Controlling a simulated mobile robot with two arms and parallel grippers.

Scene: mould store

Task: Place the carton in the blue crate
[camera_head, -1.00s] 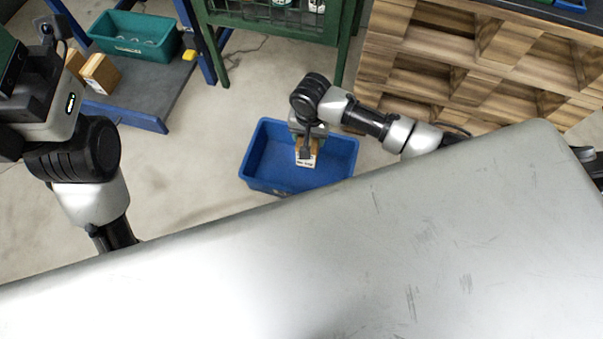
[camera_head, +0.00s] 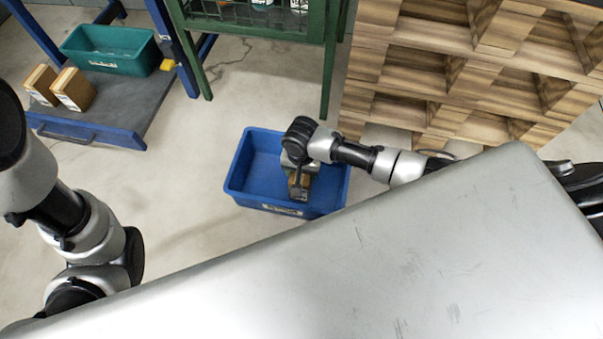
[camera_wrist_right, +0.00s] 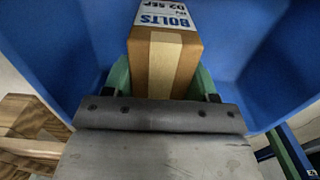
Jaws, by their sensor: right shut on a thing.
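The brown carton (camera_head: 299,188), with a white "BOLTS" label, is inside the walls of the blue crate (camera_head: 240,174) on the floor. My right gripper (camera_head: 298,180) is shut on the carton from above. In the right wrist view the carton (camera_wrist_right: 163,60) sits between the green fingers of my right gripper (camera_wrist_right: 163,78), with the blue crate (camera_wrist_right: 55,35) around it. I cannot tell whether the carton touches the crate floor. My left arm shows at the left of the head view, but its gripper is out of view.
A teal crate (camera_head: 110,66) and two cartons (camera_head: 73,90) stand on a low blue-framed shelf (camera_head: 128,104) at upper left. A green-framed rack (camera_head: 325,60) and a stack of wooden blocks (camera_head: 440,75) stand behind the blue crate. The floor (camera_head: 190,215) left of it is clear.

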